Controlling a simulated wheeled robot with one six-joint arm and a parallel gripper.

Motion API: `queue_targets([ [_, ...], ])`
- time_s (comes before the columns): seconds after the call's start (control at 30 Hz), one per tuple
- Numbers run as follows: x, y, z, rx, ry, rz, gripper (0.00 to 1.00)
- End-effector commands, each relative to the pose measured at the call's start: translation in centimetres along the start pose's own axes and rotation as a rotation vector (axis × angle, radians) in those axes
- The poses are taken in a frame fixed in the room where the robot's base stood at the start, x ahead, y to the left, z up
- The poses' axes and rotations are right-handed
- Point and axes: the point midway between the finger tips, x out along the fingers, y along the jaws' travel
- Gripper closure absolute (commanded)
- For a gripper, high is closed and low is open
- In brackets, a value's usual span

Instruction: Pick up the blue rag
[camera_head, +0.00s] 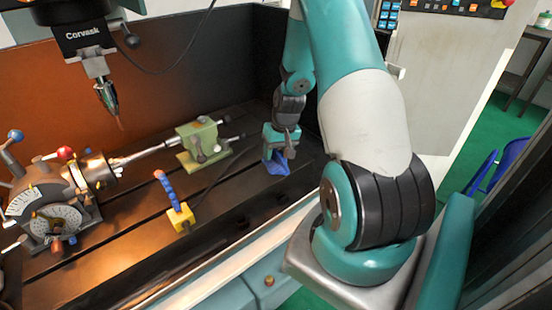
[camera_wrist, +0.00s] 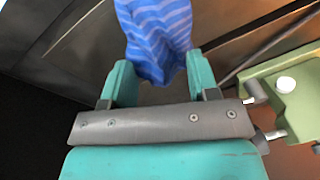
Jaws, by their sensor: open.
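The blue rag (camera_head: 278,166) lies crumpled on the dark machine table, at the right end of the slotted bed in the head view. My gripper (camera_head: 281,148) is right at the rag, coming down from above. In the wrist view the striped blue rag (camera_wrist: 157,40) shows at the top, with its lower end reaching between the two teal fingers of my gripper (camera_wrist: 160,82). The fingers are open, one on each side of the rag. I cannot tell whether either finger touches it.
A green tailstock (camera_head: 203,143) stands just left of my gripper and shows close by in the wrist view (camera_wrist: 287,95). A yellow block with a blue segmented hose (camera_head: 180,217) stands farther left. The indexing chuck (camera_head: 55,205) is at far left, below a spindle head (camera_head: 88,45).

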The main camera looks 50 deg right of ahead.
Motion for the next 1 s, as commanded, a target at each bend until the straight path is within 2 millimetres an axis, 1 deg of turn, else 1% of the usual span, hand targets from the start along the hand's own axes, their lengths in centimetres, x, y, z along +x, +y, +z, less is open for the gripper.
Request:
queue_targets([
  [0.23, 0.28, 0.00, -0.02, 0.000, 0.001, 0.000, 0.45],
  [0.27, 0.28, 0.00, -0.02, 0.000, 0.001, 0.000, 0.50],
  [0.3, 0.27, 0.00, -0.02, 0.000, 0.001, 0.000, 0.59],
  [0.37, 0.27, 0.00, -0.02, 0.000, 0.001, 0.000, 0.73],
  [0.4, 0.27, 0.00, -0.02, 0.000, 0.001, 0.000, 0.82],
  [0.47, 0.26, 0.00, -0.01, 0.000, 0.001, 0.000, 0.96],
  [0.5, 0.26, 0.01, -0.01, 0.000, 0.001, 0.000, 1.00],
  [0.87, 0.16, -0.01, -0.04, 0.000, 0.001, 0.000, 1.00],
  [1.0, -0.59, -0.11, -0.18, 0.000, 0.003, 0.001, 1.00],
])
